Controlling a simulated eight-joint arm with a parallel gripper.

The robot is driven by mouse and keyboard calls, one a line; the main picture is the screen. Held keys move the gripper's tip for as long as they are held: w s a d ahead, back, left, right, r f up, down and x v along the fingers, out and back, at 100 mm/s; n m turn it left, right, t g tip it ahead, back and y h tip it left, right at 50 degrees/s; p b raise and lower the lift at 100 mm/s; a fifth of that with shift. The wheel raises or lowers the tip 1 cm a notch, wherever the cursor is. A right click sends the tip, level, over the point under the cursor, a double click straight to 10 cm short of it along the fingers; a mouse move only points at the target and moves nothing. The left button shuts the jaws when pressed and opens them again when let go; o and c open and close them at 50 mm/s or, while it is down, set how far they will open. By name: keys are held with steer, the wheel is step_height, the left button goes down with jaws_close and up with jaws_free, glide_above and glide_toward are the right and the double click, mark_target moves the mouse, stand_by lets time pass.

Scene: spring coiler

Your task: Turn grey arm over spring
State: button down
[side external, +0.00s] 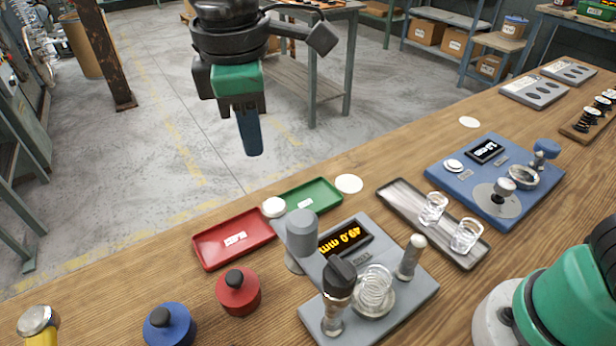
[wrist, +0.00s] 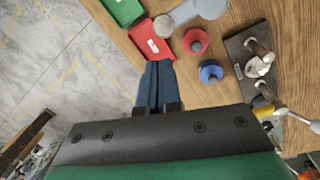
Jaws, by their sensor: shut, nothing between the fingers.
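A grey coiling device (side external: 395,312) with a lit "49.0 mm" display stands on the bench in the side view. A clear coiled spring (side external: 373,291) stands upright on its round plate. A thick grey cylinder head (side external: 302,235) on a post is at the device's back left, apart from the spring. A black-knobbed grey handle (side external: 338,292) stands left of the spring. I cannot tell for certain which part is the grey arm. A grey rounded part (wrist: 208,6) shows at the wrist view's top edge. My gripper (side external: 254,153) is shut and empty, high above and behind the device.
Red (side external: 234,240) and green (side external: 308,199) trays lie behind the device. Red (side external: 238,294) and blue (side external: 168,326) knobbed weights stand to its left. A metal tray (side external: 400,199) with clear springs and a blue gauge (side external: 520,205) are right. The air around my gripper is free.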

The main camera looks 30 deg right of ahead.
mark_target(302, 237)
steer(key=s+a+n+g+h, duration=0.15)
steer(key=s+a+n, duration=0.25)
steer(key=a, duration=0.4)
steer(key=d+f, duration=0.6)
steer(key=f, duration=0.4)
steer(key=shift+w+d+f+n, duration=0.15)
steer(key=shift+n, duration=0.15)
steer(key=shift+t+h, duration=0.25)
steer(key=shift+w+d+m, duration=0.1)
steer(key=shift+d+m, duration=0.15)
steer(key=shift+m, duration=0.15)
